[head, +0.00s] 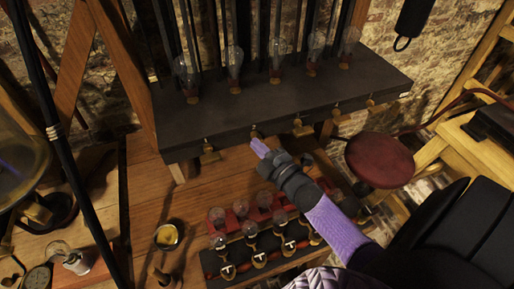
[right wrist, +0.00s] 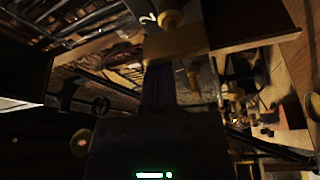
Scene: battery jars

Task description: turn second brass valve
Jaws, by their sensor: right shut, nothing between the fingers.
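A row of small brass valves runs along the front edge of a dark shelf. The second brass valve from the left (head: 255,134) sits just above the tip of my right gripper (head: 259,147). The first valve (head: 208,148) is to the left, and the third valve (head: 297,125) is to the right. The right wrist view is dark, with a brass-coloured fitting (right wrist: 172,18) near the top. My left gripper is out of view.
Glass bulbs (head: 235,62) stand on the dark shelf (head: 215,112). Below, bulbs stand in a lower rack (head: 245,262) on the wooden bench (head: 150,195). A round red seat (head: 378,160) is to the right. A brass cup (head: 167,236) is at the lower left.

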